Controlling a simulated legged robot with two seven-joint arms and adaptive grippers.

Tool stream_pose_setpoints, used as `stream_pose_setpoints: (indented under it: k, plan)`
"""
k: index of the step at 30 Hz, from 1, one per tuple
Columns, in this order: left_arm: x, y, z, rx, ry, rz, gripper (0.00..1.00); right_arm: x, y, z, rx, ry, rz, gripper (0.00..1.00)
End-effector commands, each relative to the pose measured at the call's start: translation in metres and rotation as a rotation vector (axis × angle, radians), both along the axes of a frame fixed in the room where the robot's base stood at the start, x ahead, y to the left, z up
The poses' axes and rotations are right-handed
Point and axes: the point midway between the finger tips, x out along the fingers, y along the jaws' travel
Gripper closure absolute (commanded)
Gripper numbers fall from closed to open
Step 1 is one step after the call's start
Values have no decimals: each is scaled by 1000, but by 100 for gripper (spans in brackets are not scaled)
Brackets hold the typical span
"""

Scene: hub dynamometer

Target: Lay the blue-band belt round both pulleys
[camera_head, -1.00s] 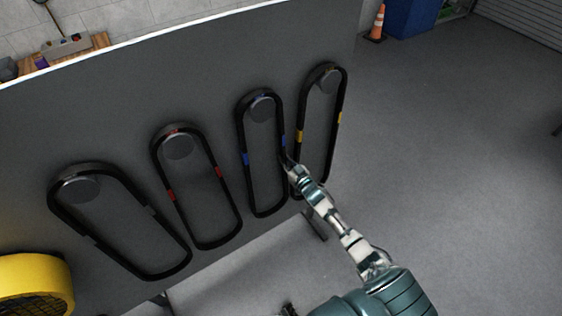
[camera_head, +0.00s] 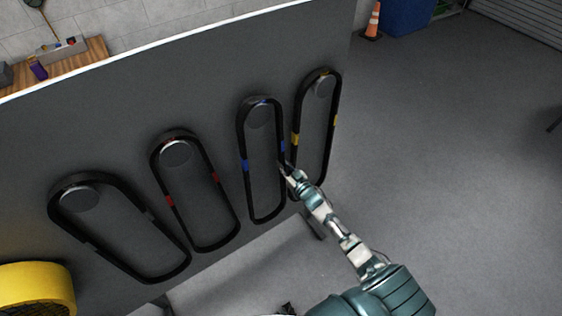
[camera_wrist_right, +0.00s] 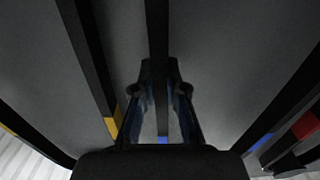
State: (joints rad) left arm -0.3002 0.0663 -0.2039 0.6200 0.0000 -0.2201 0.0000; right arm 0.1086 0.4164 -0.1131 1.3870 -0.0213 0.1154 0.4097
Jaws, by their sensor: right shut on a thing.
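The blue-band belt (camera_head: 244,190) is a long black loop with blue marks. It hangs round a round peg (camera_head: 258,117) on a dark upright board. My right gripper (camera_head: 286,168) is at the belt's right strand, just below its right blue mark. In the right wrist view, the fingers of my right gripper (camera_wrist_right: 160,95) are shut on the black strand (camera_wrist_right: 157,30), with a blue mark (camera_wrist_right: 163,139) showing between them. My left gripper is not in view, and no pulleys for the belt can be made out.
The yellow-band belt (camera_head: 297,118) hangs close on the right. The red-band belt (camera_head: 211,231) and a grey-marked belt (camera_head: 176,272) hang to the left. A yellow round thing (camera_head: 35,285) is at lower left. Open floor (camera_head: 440,170) lies right of the board (camera_head: 200,85).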

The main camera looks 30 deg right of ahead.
Motion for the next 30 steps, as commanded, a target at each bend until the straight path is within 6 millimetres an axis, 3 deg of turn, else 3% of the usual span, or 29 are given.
stream_pose_setpoints:
  k: [16,30]
  plan:
    - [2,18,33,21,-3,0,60,-49,-4,5,2,-6,1,100]
    - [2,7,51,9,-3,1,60,-83,-6,4,2,-6,1,100]
